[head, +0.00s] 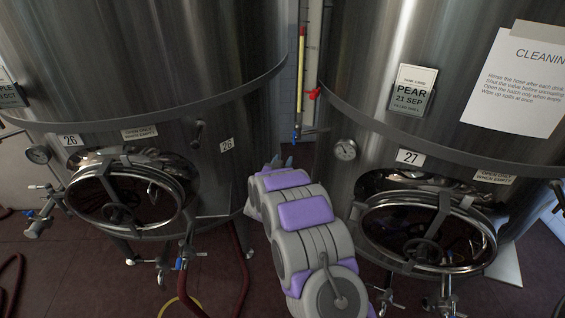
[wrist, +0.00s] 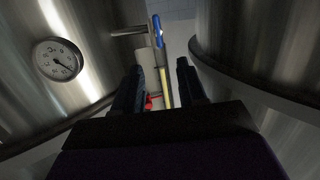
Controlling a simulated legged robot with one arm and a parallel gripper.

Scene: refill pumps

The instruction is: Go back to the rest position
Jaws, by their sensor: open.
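My gripper (head: 281,163) is at the end of my grey and purple arm, reaching into the gap between two steel tanks. In the wrist view my gripper (wrist: 160,78) has its two dark fingers apart, with no object visibly held. Beyond the fingers is the yellow sight tube (head: 300,75), which also shows between them in the wrist view (wrist: 167,88). A blue valve handle (head: 295,136) sits at its lower end, and a red handle (head: 314,93) is beside it. I cannot tell the exact distance from the fingers to the tube.
Tank 26 (head: 140,60) stands left and tank 27 (head: 440,45) right, close on both sides of my arm. Their round hatches (head: 127,195) (head: 427,231) stick out. A pressure gauge (head: 345,150) is near my gripper. A red hose (head: 242,270) lies on the floor.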

